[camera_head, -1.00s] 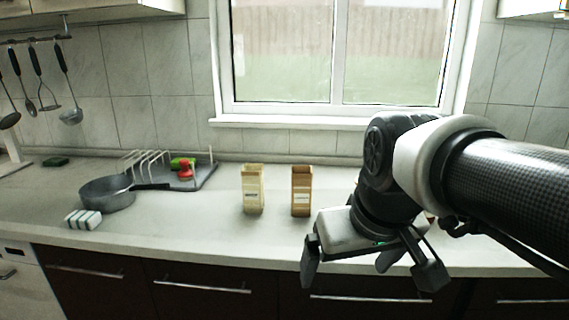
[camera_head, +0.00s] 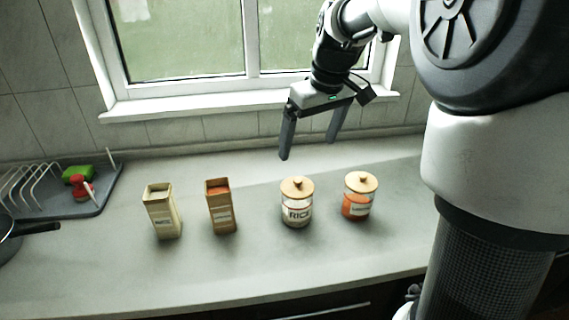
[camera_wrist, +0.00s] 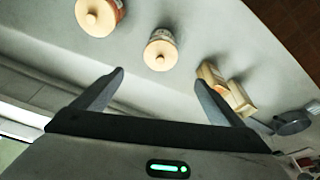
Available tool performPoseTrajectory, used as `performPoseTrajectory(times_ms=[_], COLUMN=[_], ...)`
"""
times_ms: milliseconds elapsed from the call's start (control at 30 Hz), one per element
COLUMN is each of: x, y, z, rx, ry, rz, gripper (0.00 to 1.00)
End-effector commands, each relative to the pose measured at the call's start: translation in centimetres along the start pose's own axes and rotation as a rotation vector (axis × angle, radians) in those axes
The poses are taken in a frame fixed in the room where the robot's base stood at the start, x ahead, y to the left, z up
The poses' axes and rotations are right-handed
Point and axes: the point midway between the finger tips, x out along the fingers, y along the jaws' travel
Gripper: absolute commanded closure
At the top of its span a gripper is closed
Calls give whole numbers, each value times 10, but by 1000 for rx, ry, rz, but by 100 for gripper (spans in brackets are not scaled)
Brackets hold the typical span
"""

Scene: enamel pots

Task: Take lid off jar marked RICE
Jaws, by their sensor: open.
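The jar marked RICE (camera_head: 296,214) stands upright on the counter in the head view, with a round wooden lid (camera_head: 297,187) and knob seated on it. In the wrist view its lid (camera_wrist: 160,55) shows from above, ahead of the fingers and between their directions. My gripper (camera_head: 308,147) is open and empty, above and behind the RICE jar, apart from it. Its two spread fingers also show in the wrist view (camera_wrist: 160,82).
A second lidded jar (camera_head: 356,206) with orange contents stands right of the RICE jar. An orange-brown box (camera_head: 222,213) and a cream box (camera_head: 162,219) stand to its left. A dish rack (camera_head: 50,205) and a pan (camera_head: 8,238) are farther left. The window (camera_head: 200,50) is behind.

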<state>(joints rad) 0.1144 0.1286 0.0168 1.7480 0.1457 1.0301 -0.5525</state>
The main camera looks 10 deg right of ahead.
Motion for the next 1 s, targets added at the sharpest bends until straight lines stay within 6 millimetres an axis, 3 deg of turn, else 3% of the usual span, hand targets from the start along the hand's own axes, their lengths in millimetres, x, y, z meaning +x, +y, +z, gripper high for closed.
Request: performPoseTrajectory(times_ms=[100,300,567,833,1000], x=[31,70,91,129,141], y=[-1,-1,0,-1,-1], z=[2,2,1,5,4], rx=[0,1,1,1,1], ry=[-5,-3,0,-3,-1], rz=[-3,-1,0,-1,0], gripper=[9,9,9,9,9])
